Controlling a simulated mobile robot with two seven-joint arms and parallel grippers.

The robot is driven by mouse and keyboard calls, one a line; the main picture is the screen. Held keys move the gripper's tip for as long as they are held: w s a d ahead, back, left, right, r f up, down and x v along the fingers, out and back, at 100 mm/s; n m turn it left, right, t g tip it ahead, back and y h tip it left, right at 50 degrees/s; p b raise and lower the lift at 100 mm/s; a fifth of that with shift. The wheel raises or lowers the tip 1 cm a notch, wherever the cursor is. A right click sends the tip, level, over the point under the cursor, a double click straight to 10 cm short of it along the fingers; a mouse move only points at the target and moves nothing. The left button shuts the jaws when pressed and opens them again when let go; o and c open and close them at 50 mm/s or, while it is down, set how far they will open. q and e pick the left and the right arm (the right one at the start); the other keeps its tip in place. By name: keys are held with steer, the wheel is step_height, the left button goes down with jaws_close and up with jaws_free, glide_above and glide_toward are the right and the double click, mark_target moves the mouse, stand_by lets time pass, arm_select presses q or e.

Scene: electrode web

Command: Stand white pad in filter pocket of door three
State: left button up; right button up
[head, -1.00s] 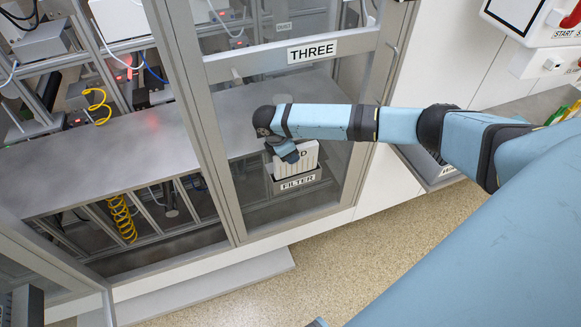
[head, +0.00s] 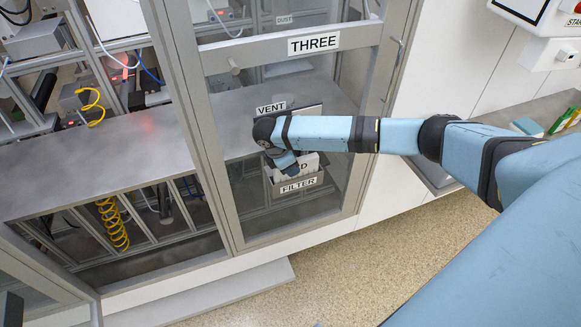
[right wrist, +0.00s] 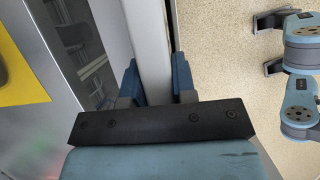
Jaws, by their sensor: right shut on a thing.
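My right gripper (head: 287,163) is shut on the pad's upper left part, just above the pocket. In the right wrist view the pad (right wrist: 149,45) is seen edge-on between the fingers (right wrist: 155,84). My left gripper is not in view.
A VENT label (head: 271,107) stands just behind my right wrist. The door frame (head: 200,130) runs along the left of the pocket. A grey shelf (head: 110,150) with equipment lies further left. The speckled floor (head: 350,265) in front is clear.

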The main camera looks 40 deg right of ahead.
steer(key=shift+f, duration=0.2)
steer(key=o, duration=0.8)
steer(key=shift+c, duration=0.2)
steer(key=shift+o, duration=0.8)
steer(key=shift+r, duration=0.1)
